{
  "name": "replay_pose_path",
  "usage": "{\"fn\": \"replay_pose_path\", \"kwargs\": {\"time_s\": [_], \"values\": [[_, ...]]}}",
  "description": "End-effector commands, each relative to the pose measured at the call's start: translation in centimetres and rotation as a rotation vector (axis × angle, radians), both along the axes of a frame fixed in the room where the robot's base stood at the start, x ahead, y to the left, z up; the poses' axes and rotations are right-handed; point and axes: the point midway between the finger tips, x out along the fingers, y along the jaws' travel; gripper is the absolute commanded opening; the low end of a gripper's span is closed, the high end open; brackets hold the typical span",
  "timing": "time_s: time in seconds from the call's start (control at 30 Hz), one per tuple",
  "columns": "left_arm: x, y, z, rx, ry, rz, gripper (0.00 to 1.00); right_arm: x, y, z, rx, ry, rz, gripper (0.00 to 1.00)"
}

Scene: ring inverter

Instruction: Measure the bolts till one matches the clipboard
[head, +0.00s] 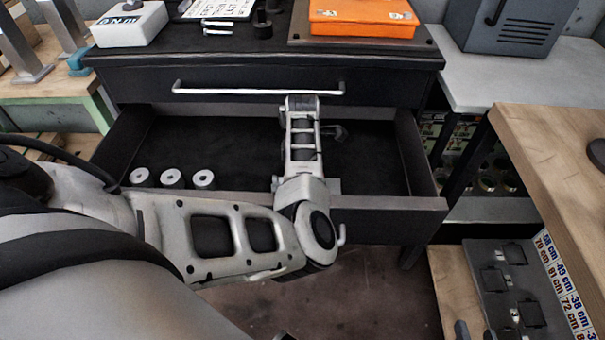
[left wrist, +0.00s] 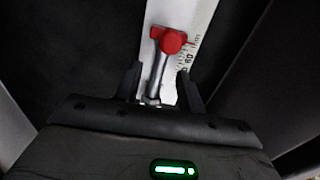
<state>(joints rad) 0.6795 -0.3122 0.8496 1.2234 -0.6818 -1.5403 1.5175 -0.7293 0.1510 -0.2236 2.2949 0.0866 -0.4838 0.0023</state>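In the left wrist view, a grey metal bolt (left wrist: 156,78) lies along a white ruler-like gauge (left wrist: 153,17) with a red part (left wrist: 172,41) at its far end. My left gripper (left wrist: 160,80) has its fingers apart on either side of the bolt; no clear contact shows. In the head view its fingers are hidden, and my left arm reaches over the open drawer (head: 378,202). The clipboard sheet (head: 222,8) lies on the desk top with small pale bolts (head: 217,23) below it. Dark fingertips of my right gripper (head: 475,330) seem to show at the bottom edge; their opening is unclear.
Three metal cylinders (head: 172,179) stand at the drawer's left. An orange case (head: 362,18) and a white box (head: 130,24) sit on the desk. A wooden table (head: 545,135) and a grey panel with cm labels (head: 490,255) are at right. The drawer floor is mostly clear.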

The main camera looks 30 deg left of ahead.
Motion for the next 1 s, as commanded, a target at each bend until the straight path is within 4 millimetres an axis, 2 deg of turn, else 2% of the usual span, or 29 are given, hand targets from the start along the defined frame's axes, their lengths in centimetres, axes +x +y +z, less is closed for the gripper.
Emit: {"fn": "replay_pose_path", "kwargs": {"time_s": [0.23, 0.4, 0.6, 0.8, 1.0], "values": [[0.2, -0.1, 5.6, 0.001, -0.007, 0.000, 0.39, 0.4, 0.1, 1.4, 0.008, 0.000, -0.007, 0.34], [0.2, -0.1, 9.7, 0.001, -0.007, 0.000, 0.39, 0.4, 0.0, 1.4, 0.010, 0.017, -0.012, 0.34], [0.1, 0.0, 13.4, 0.001, -0.005, -0.001, 0.39, 0.3, 0.0, 1.4, 0.010, 0.029, -0.013, 0.34], [0.1, 0.0, 15.1, 0.001, -0.003, -0.001, 0.39, 0.1, -0.1, 1.1, 0.008, 0.039, -0.015, 0.34], [0.0, 0.0, 15.3, 0.000, -0.002, -0.001, 0.39, 0.1, -0.1, 1.2, 0.009, 0.038, -0.015, 0.34]]}}
